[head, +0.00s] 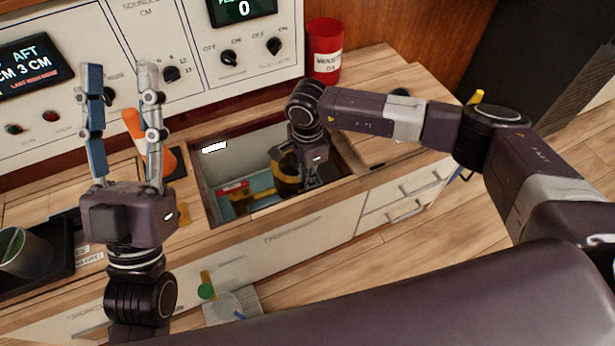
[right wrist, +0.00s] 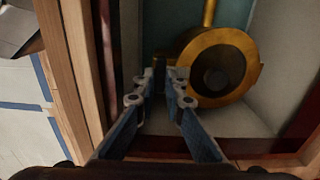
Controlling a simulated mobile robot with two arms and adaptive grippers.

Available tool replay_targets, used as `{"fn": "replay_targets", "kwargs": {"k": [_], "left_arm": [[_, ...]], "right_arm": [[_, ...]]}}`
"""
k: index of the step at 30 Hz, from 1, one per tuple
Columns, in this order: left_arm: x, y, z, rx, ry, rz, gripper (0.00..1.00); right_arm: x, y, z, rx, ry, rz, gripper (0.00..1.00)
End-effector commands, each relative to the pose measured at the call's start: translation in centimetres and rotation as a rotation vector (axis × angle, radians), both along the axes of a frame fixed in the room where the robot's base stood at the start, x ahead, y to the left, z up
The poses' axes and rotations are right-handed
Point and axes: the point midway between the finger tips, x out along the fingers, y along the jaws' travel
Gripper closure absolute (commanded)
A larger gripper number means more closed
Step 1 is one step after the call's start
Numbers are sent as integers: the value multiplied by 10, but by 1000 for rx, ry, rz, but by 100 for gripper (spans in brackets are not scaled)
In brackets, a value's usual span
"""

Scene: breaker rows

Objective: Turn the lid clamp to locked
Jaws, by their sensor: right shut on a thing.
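A round brass fitting (right wrist: 222,68) with a dark centre, which looks like the lid clamp, sits inside an open well in the counter. In the head view the brass (head: 286,172) is partly hidden behind my right gripper (head: 312,180), which reaches down into the well. In the right wrist view my right gripper (right wrist: 163,80) is closed at the fitting's left side; the small part between its fingertips is mostly hidden. My left gripper (head: 120,72) is raised, empty, with its fingers spread apart and upright, left of the well.
An orange-and-white cone (head: 140,130) is behind my left gripper. A cup (head: 28,250) sits in a dark tray at far left.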

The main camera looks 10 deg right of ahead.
Motion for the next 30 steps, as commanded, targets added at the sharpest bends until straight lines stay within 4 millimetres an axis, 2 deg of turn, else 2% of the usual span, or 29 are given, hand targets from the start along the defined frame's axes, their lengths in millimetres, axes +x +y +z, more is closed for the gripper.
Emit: {"fn": "replay_targets", "kwargs": {"k": [1,6,14,17,20,30], "left_arm": [[0,0,0,0,0,0,60],[0,0,0,0,0,0,60],[0,0,0,0,2,1,60],[0,0,-1,0,2,1,60],[0,0,0,0,2,1,60],[0,0,0,0,1,1,60]], "right_arm": [[0,0,0,0,-1,2,89],[0,0,0,0,-1,1,72],[0,0,1,0,-1,0,72],[1,0,7,2,-3,0,72],[2,0,22,1,-5,1,72],[1,0,93,0,-4,1,72]]}}
